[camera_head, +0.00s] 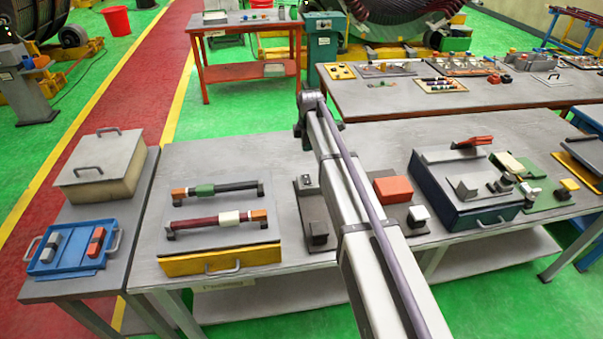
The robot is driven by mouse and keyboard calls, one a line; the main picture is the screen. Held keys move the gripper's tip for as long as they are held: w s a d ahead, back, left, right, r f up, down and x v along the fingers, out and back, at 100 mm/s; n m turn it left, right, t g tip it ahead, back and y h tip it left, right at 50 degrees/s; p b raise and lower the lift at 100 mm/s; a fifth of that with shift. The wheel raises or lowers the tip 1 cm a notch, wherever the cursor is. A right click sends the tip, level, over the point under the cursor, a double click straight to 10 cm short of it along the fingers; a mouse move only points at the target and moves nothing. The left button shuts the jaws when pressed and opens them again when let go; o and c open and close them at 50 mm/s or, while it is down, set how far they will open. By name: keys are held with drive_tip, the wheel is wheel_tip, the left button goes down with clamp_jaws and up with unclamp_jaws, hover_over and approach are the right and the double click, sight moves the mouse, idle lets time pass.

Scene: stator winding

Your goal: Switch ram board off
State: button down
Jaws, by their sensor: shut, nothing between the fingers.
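No label that I can read marks the ram board, so I cannot tell which fixture it is. A grey board (302,208) with a dark block (318,233) lies on the middle table, partly hidden behind my arm. A red block (393,190) and a pale knob (418,213) show just right of the arm. Further right is a dark blue box (432,203) with a grey top and a red-handled lever (472,142). My arm crosses the middle of the view up to a joint above the table's back edge. My gripper is not visible.
A panel with two coloured rods and a yellow front (220,262) lies left on the table. A blue tray (75,262) and beige box (100,165) are on the left side table. A green board (540,195) lies right. A longer bench (365,100) stands behind.

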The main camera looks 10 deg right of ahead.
sight(306, 176)
drive_tip(key=f+b, duration=0.4)
drive_tip(key=w+f+b, duration=0.1)
drive_tip(key=f+b, duration=0.4)
drive_tip(key=w+f+b, duration=0.1)
drive_tip(key=f+b, duration=0.4)
drive_tip(key=shift+a, duration=0.1)
